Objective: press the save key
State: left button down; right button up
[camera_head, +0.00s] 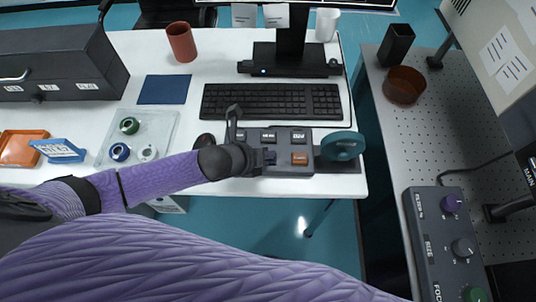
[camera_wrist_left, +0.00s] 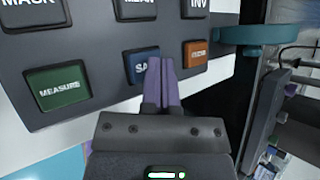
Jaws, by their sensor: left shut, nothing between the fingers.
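The blue save key (camera_wrist_left: 142,62) is on a dark key panel (camera_wrist_left: 100,75) in the left wrist view; only "SA" of its label shows, the rest being behind my fingers. My left gripper (camera_wrist_left: 161,66) is shut and empty, with its purple fingertips over the right part of the key. I cannot tell whether they touch it. In the head view my left gripper (camera_head: 262,157) is at the panel (camera_head: 284,166) on the white table's front edge, by the blue key (camera_head: 269,157). My right gripper is not in view.
The green MEASURE key (camera_wrist_left: 57,91) lies left of the save key, and an orange key (camera_wrist_left: 195,53) lies right. A row of grey keys is behind. A teal ring-shaped object (camera_head: 343,146) stands at the panel's right end. A black keyboard (camera_head: 272,101) lies behind the panel.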

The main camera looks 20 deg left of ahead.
pick_arm(q)
jog(key=shift+f, duration=0.3)
dwell(0.5)
jog(key=shift+r+p, duration=0.75)
jog(key=shift+r, duration=0.1)
notch_tip(320, 180, up, 5)
jog(key=p, duration=0.5)
jog(key=shift+r, duration=0.15)
dwell(0.3)
